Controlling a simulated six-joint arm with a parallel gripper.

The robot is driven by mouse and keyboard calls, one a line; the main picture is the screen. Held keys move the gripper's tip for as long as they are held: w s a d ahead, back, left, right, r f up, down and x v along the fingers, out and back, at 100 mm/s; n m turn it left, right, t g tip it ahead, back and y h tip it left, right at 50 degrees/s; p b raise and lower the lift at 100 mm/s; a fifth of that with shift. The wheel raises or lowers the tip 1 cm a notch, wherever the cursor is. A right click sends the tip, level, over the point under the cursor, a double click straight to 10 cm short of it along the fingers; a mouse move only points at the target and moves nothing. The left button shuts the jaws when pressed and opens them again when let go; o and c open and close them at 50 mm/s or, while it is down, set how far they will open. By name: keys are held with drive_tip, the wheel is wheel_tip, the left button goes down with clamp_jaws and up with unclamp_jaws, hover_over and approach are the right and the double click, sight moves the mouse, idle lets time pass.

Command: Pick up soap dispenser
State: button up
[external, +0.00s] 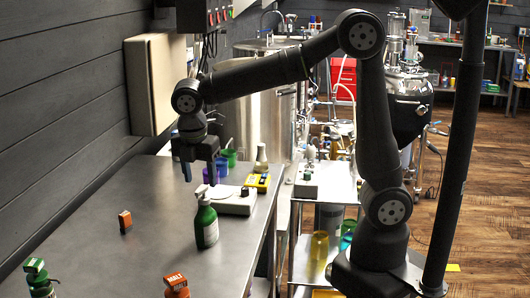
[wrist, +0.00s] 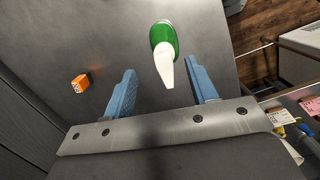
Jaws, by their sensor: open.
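The soap dispenser (external: 206,222) is a green bottle with a white pump head and a pale label. It stands upright on the grey metal table. In the wrist view the dispenser (wrist: 163,40) is seen from above, its white nozzle pointing towards the gap between my fingers. My gripper (external: 198,172) is open and empty, pointing down above the table, higher than the dispenser and a little behind it in the external view. In the wrist view my gripper (wrist: 162,90) shows two blue fingers spread apart, one to each side of the nozzle.
A small orange box (external: 125,221) stands on the table to the left; it also shows in the wrist view (wrist: 80,83). A white scale (external: 233,200) and a yellow device (external: 257,182) lie behind the dispenser. Bottles with boxes on top stand at the front edge.

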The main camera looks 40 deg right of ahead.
sight(203, 186)
drive_tip(key=shift+d+f, duration=0.15)
drive_tip(key=shift+f, duration=0.85)
drive_tip(key=shift+d+f, duration=0.2)
drive_tip(key=shift+f, duration=0.85)
drive_tip(key=shift+d+f, duration=0.15)
drive_tip(key=shift+f, duration=0.85)
drive_tip(key=shift+c, duration=0.4)
clamp_jaws()
